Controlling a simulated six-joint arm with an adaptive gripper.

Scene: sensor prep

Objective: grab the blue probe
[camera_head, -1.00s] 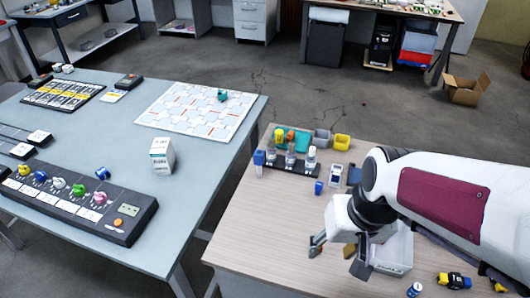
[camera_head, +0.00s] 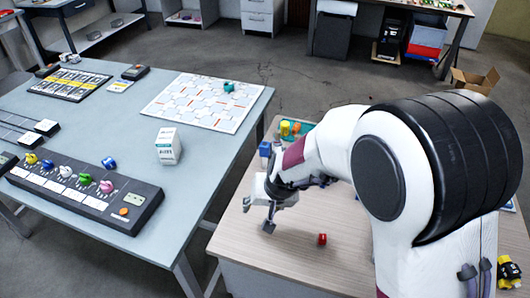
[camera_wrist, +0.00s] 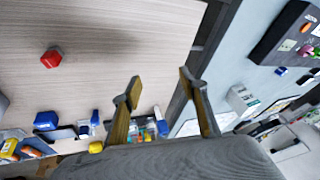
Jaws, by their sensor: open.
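My gripper (camera_head: 268,218) is over the left part of the wooden table, its fingers pointing down. In the wrist view its two fingers (camera_wrist: 162,88) are spread apart with nothing between them. A small blue item (camera_head: 265,149) stands at the table's back left edge, behind my gripper and apart from it. In the wrist view a blue block (camera_wrist: 45,120) lies at lower left and a narrow blue piece (camera_wrist: 95,117) lies left of the fingers. I cannot tell which blue item is the probe. My arm hides much of the table in the head view.
A red piece (camera_head: 322,239) lies on the wooden table right of my gripper; it also shows in the wrist view (camera_wrist: 51,58). The grey-blue table (camera_head: 215,165) at left holds a knob panel (camera_head: 128,213) and a white box (camera_head: 168,146). A gap separates the tables.

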